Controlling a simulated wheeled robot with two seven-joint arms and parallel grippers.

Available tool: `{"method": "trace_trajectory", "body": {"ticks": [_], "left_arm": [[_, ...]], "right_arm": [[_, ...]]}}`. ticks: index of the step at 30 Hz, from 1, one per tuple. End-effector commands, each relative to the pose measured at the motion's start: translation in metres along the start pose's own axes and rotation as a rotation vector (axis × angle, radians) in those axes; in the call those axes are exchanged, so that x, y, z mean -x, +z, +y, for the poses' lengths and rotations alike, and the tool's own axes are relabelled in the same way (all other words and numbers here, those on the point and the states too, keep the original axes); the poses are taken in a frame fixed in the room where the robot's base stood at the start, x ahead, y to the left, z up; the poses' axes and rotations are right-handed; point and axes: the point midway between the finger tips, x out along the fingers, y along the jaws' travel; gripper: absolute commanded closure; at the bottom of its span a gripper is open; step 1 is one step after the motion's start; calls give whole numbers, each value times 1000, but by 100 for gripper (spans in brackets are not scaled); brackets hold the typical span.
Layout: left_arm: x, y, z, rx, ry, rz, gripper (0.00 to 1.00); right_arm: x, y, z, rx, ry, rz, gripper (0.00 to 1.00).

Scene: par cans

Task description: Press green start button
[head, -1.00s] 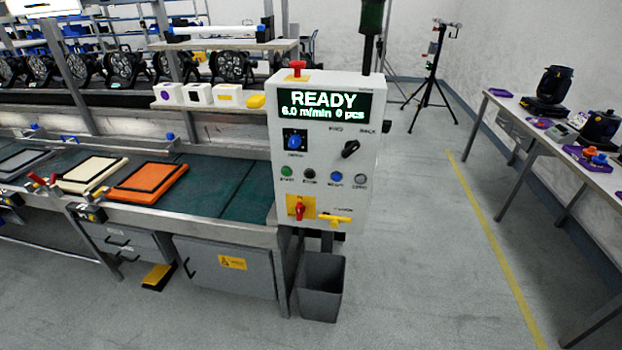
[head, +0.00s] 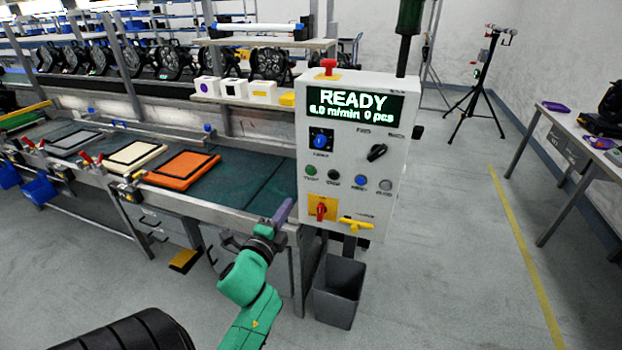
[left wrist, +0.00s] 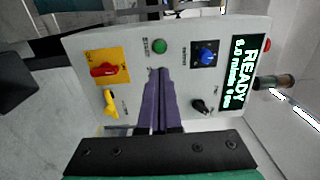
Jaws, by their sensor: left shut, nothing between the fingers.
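The green start button (head: 310,170) is a small round button at the left end of a row on the white control panel (head: 345,150). The panel's screen (head: 348,103) reads READY, 6.0 m/min, 0 pcs. My left gripper (head: 284,209) is shut and empty, below and left of the green button in the head view and apart from it. In the left wrist view the purple fingers (left wrist: 158,82) point at the panel, with the green button (left wrist: 158,46) just beyond their tips; they cover part of the button row. My right gripper is out of view.
A red mushroom button (head: 328,66) tops the panel. A yellow plate with a red switch (head: 321,208) and a yellow lever (head: 355,224) sit low on it. The conveyor (head: 240,178) with an orange frame (head: 182,170) lies left. A grey bin (head: 339,290) stands below.

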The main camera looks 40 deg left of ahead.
Motion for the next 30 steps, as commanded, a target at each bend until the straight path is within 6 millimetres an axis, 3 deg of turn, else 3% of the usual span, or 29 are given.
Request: {"method": "trace_trajectory", "body": {"ticks": [7, 21, 25, 30], "left_arm": [[-23, -1, -3, 3, -2, 1, 100], [-122, -1, -3, 5, 0, 0, 100], [-137, 0, -1, 5, 1, 1, 100], [-141, 0, 1, 4, 2, 1, 100]], "right_arm": [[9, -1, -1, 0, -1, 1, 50], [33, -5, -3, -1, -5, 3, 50], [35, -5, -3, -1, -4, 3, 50], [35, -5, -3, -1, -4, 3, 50]]}}
